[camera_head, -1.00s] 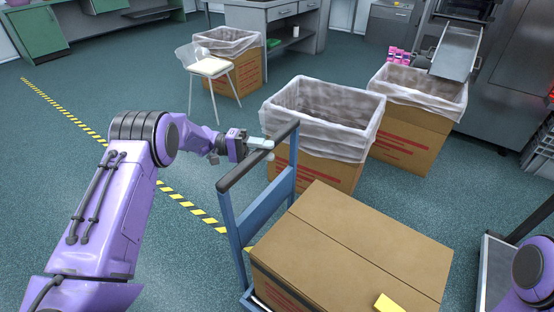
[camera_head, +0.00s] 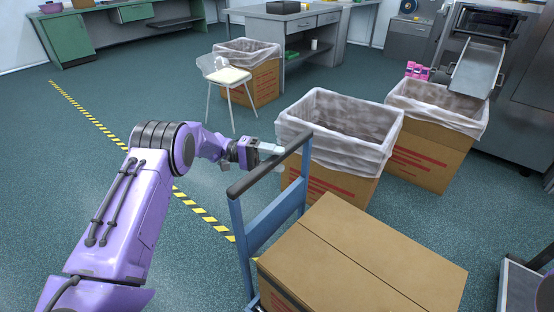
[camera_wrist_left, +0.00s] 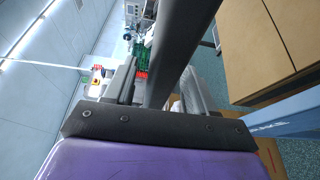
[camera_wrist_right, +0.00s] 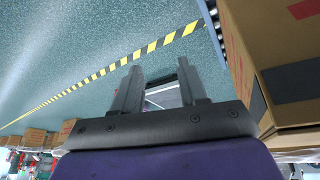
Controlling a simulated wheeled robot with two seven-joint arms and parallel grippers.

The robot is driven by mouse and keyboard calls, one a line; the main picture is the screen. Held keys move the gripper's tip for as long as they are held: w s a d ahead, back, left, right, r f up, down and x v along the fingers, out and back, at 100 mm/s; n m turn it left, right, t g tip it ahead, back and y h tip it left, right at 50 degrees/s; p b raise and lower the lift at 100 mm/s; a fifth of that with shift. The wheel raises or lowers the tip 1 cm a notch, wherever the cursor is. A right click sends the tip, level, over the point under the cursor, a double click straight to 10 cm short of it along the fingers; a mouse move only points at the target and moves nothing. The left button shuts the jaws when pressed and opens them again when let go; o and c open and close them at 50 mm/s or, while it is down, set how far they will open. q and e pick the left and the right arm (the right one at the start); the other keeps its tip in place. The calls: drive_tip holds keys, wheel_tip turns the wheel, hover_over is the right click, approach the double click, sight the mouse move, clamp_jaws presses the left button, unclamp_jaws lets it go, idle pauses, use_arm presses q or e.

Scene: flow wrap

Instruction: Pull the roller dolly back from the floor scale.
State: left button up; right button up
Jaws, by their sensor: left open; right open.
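The roller dolly (camera_head: 237,220) has a blue frame and a dark handle bar (camera_head: 270,165). It carries a large closed cardboard box (camera_head: 370,255). My left gripper (camera_head: 272,151) is at the handle bar, with its fingers open. In the left wrist view the dark bar (camera_wrist_left: 182,45) runs between the fingers; I cannot tell whether they touch it. A grey framed platform (camera_head: 520,285), which looks like the floor scale, is cut off at the bottom right. My right gripper (camera_wrist_right: 158,78) is open and empty in the right wrist view; its fingers are outside the head view.
Two lined open cartons stand behind the dolly, one close (camera_head: 335,160) and one farther right (camera_head: 425,160). A chair (camera_head: 228,80) and another lined carton (camera_head: 262,75) stand farther back. Floor left of the dolly is clear, crossed by a yellow-black stripe (camera_head: 120,142).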

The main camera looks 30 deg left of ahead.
use_arm(q)
drive_tip(key=s+a, duration=0.2)
drive_tip(key=a, duration=0.7)
drive_tip(key=shift+a+b, duration=0.4)
drive_tip(key=shift+b, duration=0.05)
